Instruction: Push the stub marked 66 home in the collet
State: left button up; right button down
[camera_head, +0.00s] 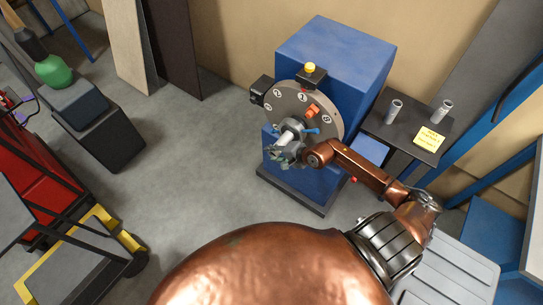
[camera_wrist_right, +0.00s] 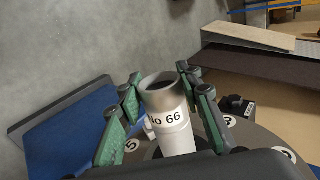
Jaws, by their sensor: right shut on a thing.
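The stub (camera_wrist_right: 171,125) is a pale hollow tube marked "No 66" in the right wrist view, its open end towards the camera. In the head view the stub (camera_head: 286,138) shows as a short white piece in front of the numbered disc. My right gripper (camera_head: 287,153) is shut on it; its green-padded fingers (camera_wrist_right: 165,98) stand on both sides of the tube. The collet lies behind the stub at the middle of the disc (camera_head: 328,128), mostly hidden by stub and gripper. How deep the stub sits cannot be told. My left gripper is not in view.
The disc is on a blue machine (camera_head: 345,58) with a yellow button (camera_head: 310,68) on top. An orange piece (camera_head: 313,110) and a blue lever are close to the gripper. A dark side shelf (camera_head: 385,128) holds two grey tubes and a yellow note (camera_head: 429,138).

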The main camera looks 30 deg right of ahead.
aim_at(287, 142)
jog(key=shift+w+d+b, duration=0.4)
jog(key=shift+d+b, duration=0.4)
jog(key=shift+d, duration=0.05)
jog(key=shift+w+d+b, duration=0.4)
jog(key=shift+d+b, duration=0.4)
jog(key=shift+d, duration=0.05)
jog(key=shift+r, duration=0.1)
jog(key=shift+d, duration=0.15)
jog(key=shift+w+d+b, duration=0.15)
jog(key=shift+d+b, duration=0.15)
jog(key=shift+b, duration=0.2)
jog(key=shift+w+d+b, duration=0.25)
jog(key=shift+d+b, duration=0.35)
jog(key=shift+b, duration=0.05)
jog(key=shift+w+d+b, duration=0.25)
jog(key=shift+d+b, duration=0.35)
jog(key=shift+b, duration=0.05)
jog(key=c, duration=1.5)
grip_release()
jog(key=shift+c, duration=0.2)
jog(key=shift+o, duration=1.2)
jog(key=shift+s, duration=0.1)
